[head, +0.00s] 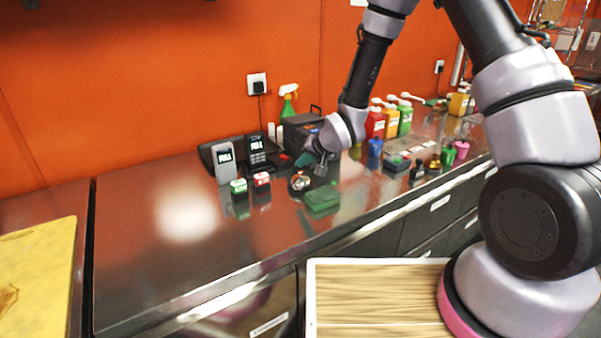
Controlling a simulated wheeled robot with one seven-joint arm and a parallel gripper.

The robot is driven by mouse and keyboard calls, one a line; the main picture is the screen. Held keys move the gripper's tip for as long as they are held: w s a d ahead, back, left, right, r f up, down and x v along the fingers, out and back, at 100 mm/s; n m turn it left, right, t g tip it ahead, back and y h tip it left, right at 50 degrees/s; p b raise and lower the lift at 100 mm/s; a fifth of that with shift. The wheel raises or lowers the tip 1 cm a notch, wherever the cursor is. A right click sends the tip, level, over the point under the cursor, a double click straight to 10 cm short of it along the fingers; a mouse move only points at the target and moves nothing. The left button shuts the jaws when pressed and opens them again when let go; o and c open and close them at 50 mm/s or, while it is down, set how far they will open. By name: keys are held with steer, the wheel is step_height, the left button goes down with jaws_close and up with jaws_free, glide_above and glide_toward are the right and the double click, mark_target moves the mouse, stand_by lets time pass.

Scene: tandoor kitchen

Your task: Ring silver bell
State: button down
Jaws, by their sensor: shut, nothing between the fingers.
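A small round silver object, which looks like the silver bell (300,183), sits on the metal counter (190,262) in the head view, left of the green box. My gripper (320,170) is low over the counter, just right of and slightly behind the bell. It is shut and empty. I cannot tell whether its fingertips touch the bell or the counter, as they are small and dark here.
A green box (322,198) lies close in front of my gripper. Card terminals (224,163) and small green (239,186) and red (261,180) boxes stand left. Sauce bottles (390,120) stand at the back right. The counter's left front is clear.

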stand_by(0.3)
steer(key=shift+f, duration=0.4)
steer(key=shift+f, duration=0.45)
stand_by(0.6)
steer(key=shift+r, duration=0.9)
steer(key=shift+r, duration=2.5)
